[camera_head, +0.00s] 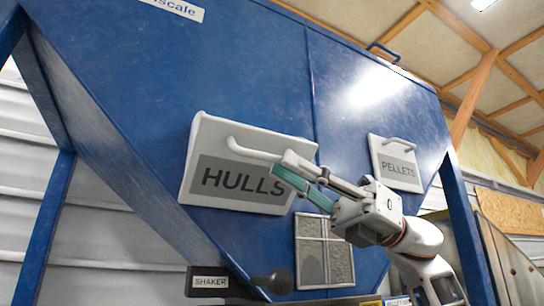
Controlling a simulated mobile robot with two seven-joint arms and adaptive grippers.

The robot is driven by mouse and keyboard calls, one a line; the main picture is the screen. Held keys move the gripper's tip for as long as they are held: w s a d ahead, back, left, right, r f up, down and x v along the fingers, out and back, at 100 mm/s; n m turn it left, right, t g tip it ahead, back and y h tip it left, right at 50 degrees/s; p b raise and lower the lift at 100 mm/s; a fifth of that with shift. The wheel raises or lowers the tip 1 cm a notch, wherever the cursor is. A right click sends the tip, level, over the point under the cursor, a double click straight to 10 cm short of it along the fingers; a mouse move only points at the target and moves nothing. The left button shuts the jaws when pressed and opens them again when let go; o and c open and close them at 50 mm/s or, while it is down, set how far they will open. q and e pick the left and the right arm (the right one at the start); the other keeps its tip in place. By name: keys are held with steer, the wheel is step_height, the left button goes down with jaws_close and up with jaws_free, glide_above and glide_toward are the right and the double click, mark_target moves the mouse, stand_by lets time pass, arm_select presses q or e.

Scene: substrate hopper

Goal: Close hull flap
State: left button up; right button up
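The hull flap (212,140) is a white panel with a grey "HULLS" label on the sloping front of the blue hopper (260,70). It looks closed or nearly closed; its thick left edge shows, and I cannot tell whether a small gap is left behind it. Its white bar handle (250,152) runs along the upper part. My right gripper (281,166) comes in from the lower right, with its teal-padded fingers in front of the flap's right side. Its tips are at the handle's right end; whether they grip it is unclear. My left gripper is out of view.
A white "PELLETS" flap (396,150) with its own handle is to the right. Below are a meshed window (311,262) and a black "SHAKER" box with a dark knob (210,281). Blue frame legs (45,230) stand at the sides.

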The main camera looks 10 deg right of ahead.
mark_target(271, 158)
steer(key=shift+x, duration=1.95)
